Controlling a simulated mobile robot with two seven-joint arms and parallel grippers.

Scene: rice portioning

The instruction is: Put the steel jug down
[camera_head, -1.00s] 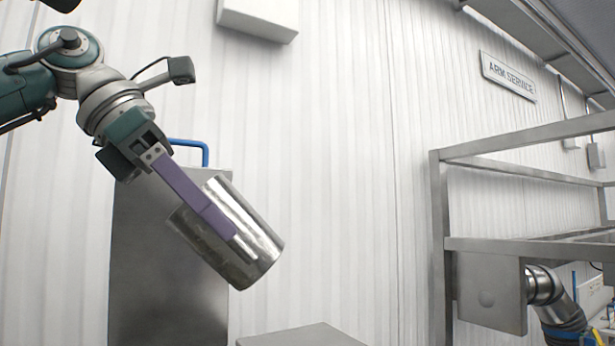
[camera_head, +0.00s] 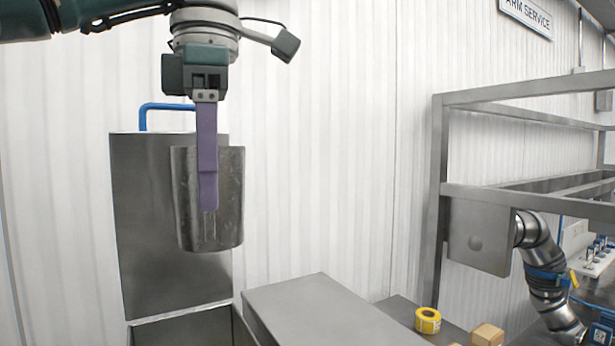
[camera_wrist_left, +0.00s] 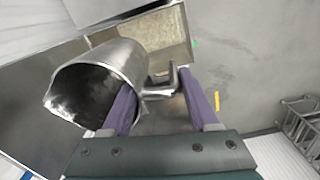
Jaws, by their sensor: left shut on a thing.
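The steel jug (camera_head: 229,200) hangs upright in the air in the head view, in front of a tall steel panel. My left gripper (camera_head: 208,200) points straight down with its purple fingers at the jug. In the left wrist view the jug (camera_wrist_left: 125,62) shows its open mouth and dark inside, which looks empty. One finger of the left gripper (camera_wrist_left: 158,98) reaches along the jug's wall, and the other is outside it, near the handle (camera_wrist_left: 168,84). The gripper is shut on the jug. My right gripper is not in view.
The steel panel (camera_head: 150,230) with a blue pipe (camera_head: 165,106) stands behind the jug, with an open steel bin (camera_head: 185,325) below. A flat steel top (camera_head: 325,315) lies to the right.

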